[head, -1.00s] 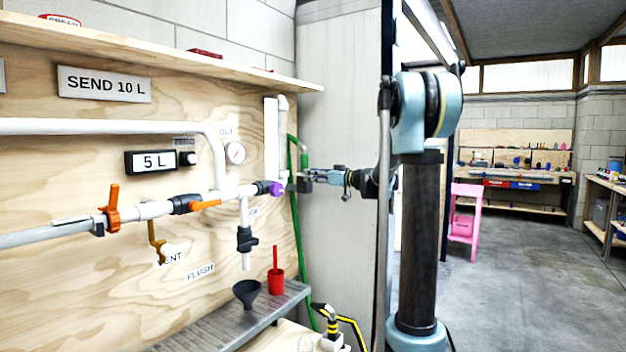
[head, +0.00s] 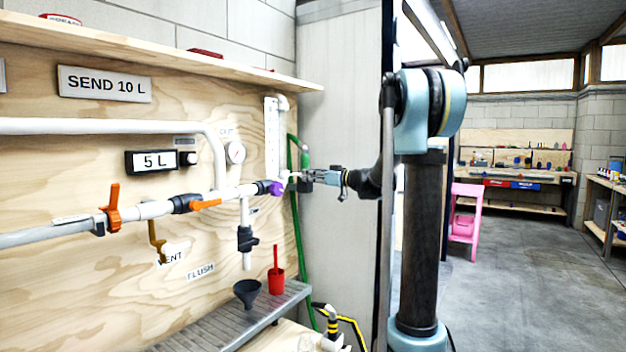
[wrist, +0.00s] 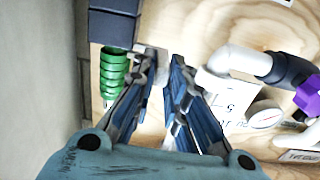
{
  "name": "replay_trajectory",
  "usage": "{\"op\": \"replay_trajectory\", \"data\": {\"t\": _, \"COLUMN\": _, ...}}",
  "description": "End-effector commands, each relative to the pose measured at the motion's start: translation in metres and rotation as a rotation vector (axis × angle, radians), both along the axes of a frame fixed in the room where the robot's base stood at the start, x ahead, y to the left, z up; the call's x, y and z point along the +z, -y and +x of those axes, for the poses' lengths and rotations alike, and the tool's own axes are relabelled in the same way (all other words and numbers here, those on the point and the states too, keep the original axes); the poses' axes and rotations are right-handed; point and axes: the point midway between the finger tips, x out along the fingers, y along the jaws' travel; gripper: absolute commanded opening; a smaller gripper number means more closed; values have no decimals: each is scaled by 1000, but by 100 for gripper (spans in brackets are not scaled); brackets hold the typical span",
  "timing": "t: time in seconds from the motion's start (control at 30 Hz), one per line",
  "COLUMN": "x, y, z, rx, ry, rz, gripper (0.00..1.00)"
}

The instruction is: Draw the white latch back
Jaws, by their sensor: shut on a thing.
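My gripper (head: 294,176) is at the right end of the plywood panel, beside the purple fitting (head: 277,188) on the white pipe. In the wrist view its two blue-grey fingers (wrist: 160,68) reach up from below. A small whitish piece (wrist: 150,56), which looks like the white latch, is at the fingertips, and the gripper is shut on it. The fingers hide part of it. In the head view a small pale piece (head: 284,176) shows at the tips. A green ribbed coupling (wrist: 114,72) and a dark block (wrist: 113,27) are left of the fingers in the wrist view.
A green hose (head: 295,230) hangs beside the gripper. A round gauge (head: 235,153), orange valve handle (head: 114,208) and white pipes are on the panel to the left. A grey shelf (head: 215,325) below carries a black funnel (head: 247,292) and red cup (head: 276,284).

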Motion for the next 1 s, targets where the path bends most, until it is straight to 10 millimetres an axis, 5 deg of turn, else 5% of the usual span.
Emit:
{"op": "replay_trajectory", "data": {"t": 0.27, "x": 0, "y": -4, "z": -5, "rx": 4, "ry": 0, "rz": 0, "gripper": 0}}
{"op": "replay_trajectory", "data": {"t": 0.3, "x": 0, "y": -4, "z": -6, "rx": 5, "ry": 0, "rz": 0, "gripper": 15}}
{"op": "replay_trajectory", "data": {"t": 0.4, "x": 0, "y": -4, "z": -6, "rx": 5, "ry": 0, "rz": 0, "gripper": 33}}
{"op": "replay_trajectory", "data": {"t": 0.77, "x": 0, "y": -1, "z": -5, "rx": 1, "ry": 0, "rz": 0, "gripper": 33}}
{"op": "replay_trajectory", "data": {"t": 1.0, "x": -1, "y": 24, "z": -21, "rx": -2, "ry": 0, "rz": 0, "gripper": 33}}
